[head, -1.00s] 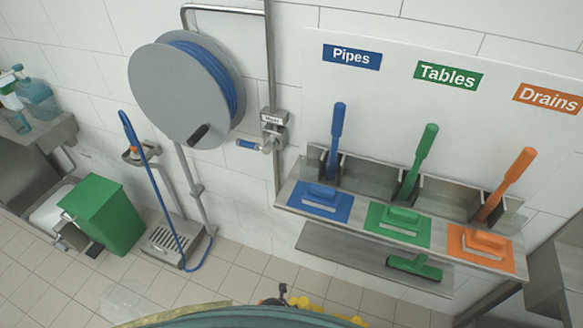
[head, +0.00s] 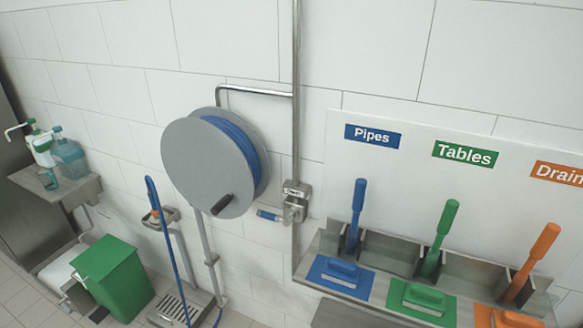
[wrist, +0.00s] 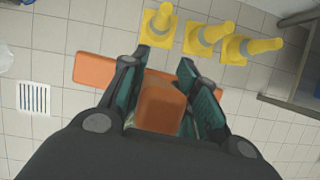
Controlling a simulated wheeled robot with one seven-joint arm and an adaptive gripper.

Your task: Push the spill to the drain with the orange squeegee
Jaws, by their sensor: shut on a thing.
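My gripper (wrist: 160,85) shows in the wrist view, its dark and teal fingers closed around the orange handle (wrist: 160,105) of the orange squeegee. The squeegee's long orange head (wrist: 98,72) extends beyond the fingers on both sides, mostly to the left. The floor drain (wrist: 33,98) is a white slotted square in the tiles at the left, apart from the squeegee. I cannot make out the spill clearly. The head view shows neither my gripper, the squeegee nor the floor drain.
Several yellow cones (wrist: 200,38) stand on the floor beyond the squeegee. A steel table (wrist: 290,95) is at the right. In the head view, a hose reel (head: 208,165), green bin (head: 115,278) and tool rack (head: 395,290) line the wall. Tiled floor lies between drain and cones.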

